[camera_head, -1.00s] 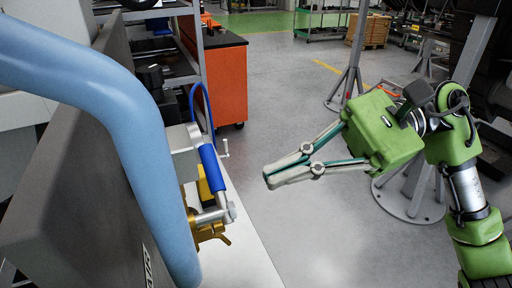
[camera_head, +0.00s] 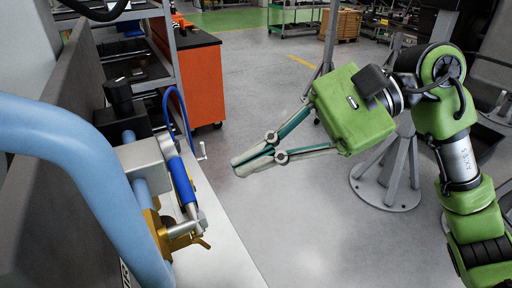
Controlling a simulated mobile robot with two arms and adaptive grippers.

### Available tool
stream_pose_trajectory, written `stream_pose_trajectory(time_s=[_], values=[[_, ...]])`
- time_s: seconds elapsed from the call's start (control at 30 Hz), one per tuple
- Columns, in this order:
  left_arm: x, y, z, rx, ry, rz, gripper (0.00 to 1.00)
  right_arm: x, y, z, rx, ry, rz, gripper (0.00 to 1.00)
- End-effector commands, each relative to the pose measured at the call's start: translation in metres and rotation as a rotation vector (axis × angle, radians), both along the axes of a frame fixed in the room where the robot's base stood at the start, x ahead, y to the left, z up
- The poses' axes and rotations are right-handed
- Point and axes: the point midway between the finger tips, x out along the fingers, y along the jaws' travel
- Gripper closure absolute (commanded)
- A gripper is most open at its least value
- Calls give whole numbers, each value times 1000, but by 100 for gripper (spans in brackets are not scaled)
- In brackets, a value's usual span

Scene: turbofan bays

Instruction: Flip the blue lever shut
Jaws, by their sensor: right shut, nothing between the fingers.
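The blue lever (camera_head: 181,182) has a blue sleeve on a metal rod. It stands nearly upright, tilted a little, beside a grey block at the left of the head view. Its lower end joins a metal pivot (camera_head: 184,229) on a brass-coloured fitting (camera_head: 158,232). My right gripper (camera_head: 236,167) is to the right of the lever, apart from it across a clear gap. Its fingers are together, point left and hold nothing. My left gripper is not in view.
A thick light-blue pipe (camera_head: 75,150) curves across the left foreground, in front of a dark panel. A thin blue hose (camera_head: 178,100) loops behind the lever. An orange cabinet (camera_head: 200,85) and a grey stand (camera_head: 398,185) are farther back. Open floor lies around my right gripper.

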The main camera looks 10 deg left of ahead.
Motion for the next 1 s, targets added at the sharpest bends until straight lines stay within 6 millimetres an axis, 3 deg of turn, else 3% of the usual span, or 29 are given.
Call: stream_pose_trajectory(time_s=[0.3,0.4,0.53,1.0], values=[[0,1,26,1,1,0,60,-20,60,-26,2,3,5,100],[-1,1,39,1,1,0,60,-28,56,-8,3,-3,2,100],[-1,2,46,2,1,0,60,-35,54,2,1,-1,1,100],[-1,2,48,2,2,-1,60,-39,53,5,0,1,0,100]])
